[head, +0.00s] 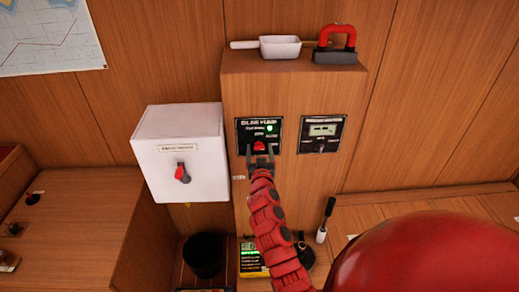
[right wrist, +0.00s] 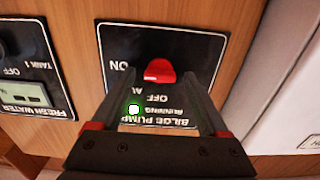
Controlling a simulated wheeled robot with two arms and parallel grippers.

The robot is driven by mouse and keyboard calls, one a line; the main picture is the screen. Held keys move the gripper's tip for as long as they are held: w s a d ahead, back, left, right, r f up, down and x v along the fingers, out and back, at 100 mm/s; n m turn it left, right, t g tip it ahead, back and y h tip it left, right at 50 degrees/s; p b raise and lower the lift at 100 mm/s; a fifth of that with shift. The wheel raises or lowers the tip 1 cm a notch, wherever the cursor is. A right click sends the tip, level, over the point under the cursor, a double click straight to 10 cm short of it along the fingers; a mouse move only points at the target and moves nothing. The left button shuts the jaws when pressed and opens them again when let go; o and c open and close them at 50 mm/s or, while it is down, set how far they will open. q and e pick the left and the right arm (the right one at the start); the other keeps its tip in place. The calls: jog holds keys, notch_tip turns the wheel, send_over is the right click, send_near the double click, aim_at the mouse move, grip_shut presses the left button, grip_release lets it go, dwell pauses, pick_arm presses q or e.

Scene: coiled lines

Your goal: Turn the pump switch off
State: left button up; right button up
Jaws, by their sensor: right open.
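The black bilge pump panel (head: 244,131) is on the front of the wooden column. It also shows upside down in the right wrist view (right wrist: 185,49). Its red switch knob (head: 259,145) is seen close up in the right wrist view (right wrist: 159,70), near the ON and OFF labels. I cannot tell which label it points to. A green light (right wrist: 134,109) beside the word RUNNING is lit. My right gripper (head: 260,153) is open, its fingers either side of the knob; I cannot tell if they touch it. My left gripper is out of view.
A fresh water panel (head: 320,134) is right of the pump panel. A white box (head: 182,131) with a red-tipped switch (head: 182,173) stands out at left. A white scoop (head: 280,46) and a red-handled object (head: 336,44) lie on the column top. A dark bucket (head: 203,256) is below.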

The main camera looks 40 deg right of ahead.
grip_shut()
dwell(0.4)
jog(key=shift+f, duration=0.1)
jog(key=n+b, duration=0.2)
jog(key=n, duration=0.7)
jog(key=n+b, duration=0.2)
jog(key=n, duration=0.6)
jog(key=shift+w+a+f+n, duration=0.1)
jog(key=shift+a+f+n, duration=0.1)
jog(key=shift+n, duration=0.2)
dwell(0.3)
